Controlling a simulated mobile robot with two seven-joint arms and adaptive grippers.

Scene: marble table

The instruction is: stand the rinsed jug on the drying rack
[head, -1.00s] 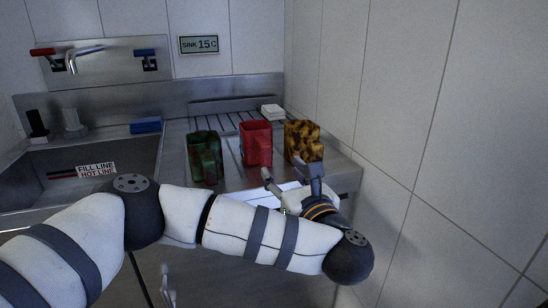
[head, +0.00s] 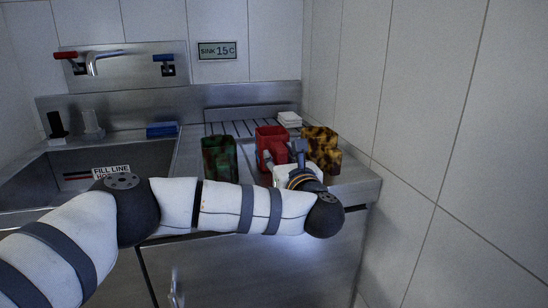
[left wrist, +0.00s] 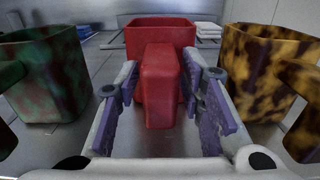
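Three jugs stand upright in a row on the steel drainboard: a green-and-red mottled jug (head: 219,160), a plain red jug (head: 268,136) in the middle and a yellow-brown tortoiseshell jug (head: 323,148) at the right. The ribbed drying rack (head: 233,127) lies behind them, partly hidden by the jugs. My left gripper (head: 281,156) is at the red jug's handle. In the left wrist view its open fingers (left wrist: 160,88) stand on either side of the red handle (left wrist: 160,100), with narrow gaps showing. My right gripper is not in view.
The sink (head: 60,183) with its tap (head: 95,62) is at the left. A blue sponge-like block (head: 162,130) lies on the sink's back edge. A white stack (head: 289,119) sits behind the jugs at the right. A tiled wall (head: 420,130) bounds the right side.

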